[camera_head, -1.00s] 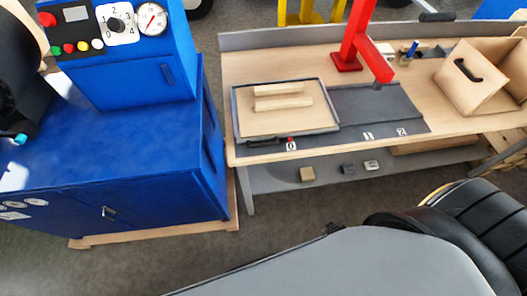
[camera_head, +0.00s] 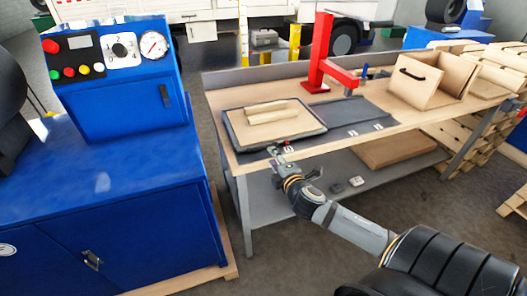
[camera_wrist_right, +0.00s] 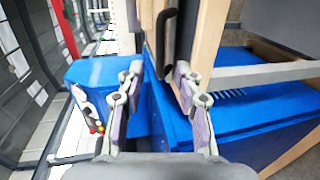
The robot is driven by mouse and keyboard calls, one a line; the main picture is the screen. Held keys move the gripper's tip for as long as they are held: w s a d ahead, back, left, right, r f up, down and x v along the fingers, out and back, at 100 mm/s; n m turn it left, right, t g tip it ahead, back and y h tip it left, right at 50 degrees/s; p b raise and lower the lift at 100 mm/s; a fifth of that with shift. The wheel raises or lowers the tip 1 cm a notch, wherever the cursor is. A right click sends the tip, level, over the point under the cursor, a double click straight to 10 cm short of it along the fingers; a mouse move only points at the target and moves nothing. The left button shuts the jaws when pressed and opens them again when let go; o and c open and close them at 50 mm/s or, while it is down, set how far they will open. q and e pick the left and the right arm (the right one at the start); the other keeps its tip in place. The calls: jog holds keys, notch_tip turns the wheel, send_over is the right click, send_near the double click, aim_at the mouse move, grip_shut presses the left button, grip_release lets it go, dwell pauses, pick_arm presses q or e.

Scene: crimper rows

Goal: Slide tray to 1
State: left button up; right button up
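My right gripper (camera_head: 279,150) is at the tray's front edge, close to the red marker. In the right wrist view, the fingers of that gripper (camera_wrist_right: 158,72) are apart and empty. The tray's black handle (camera_wrist_right: 167,40) shows just beyond the fingertips, between their lines; no contact is visible. The label "1" (camera_head: 353,133) is to the right along the track. My left gripper is out of view.
A red post with an arm (camera_head: 318,60) stands behind the track. The track's bare grey plate (camera_head: 345,110) right of the tray is clear. An open wooden box (camera_head: 425,80) stands farther right. A blue cabinet (camera_head: 120,200) stands close on the left.

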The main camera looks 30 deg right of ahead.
aim_at(265, 146)
jog(key=x, duration=0.8)
jog(key=shift+w+f, duration=0.15)
jog(key=shift+w, duration=0.2)
grip_shut()
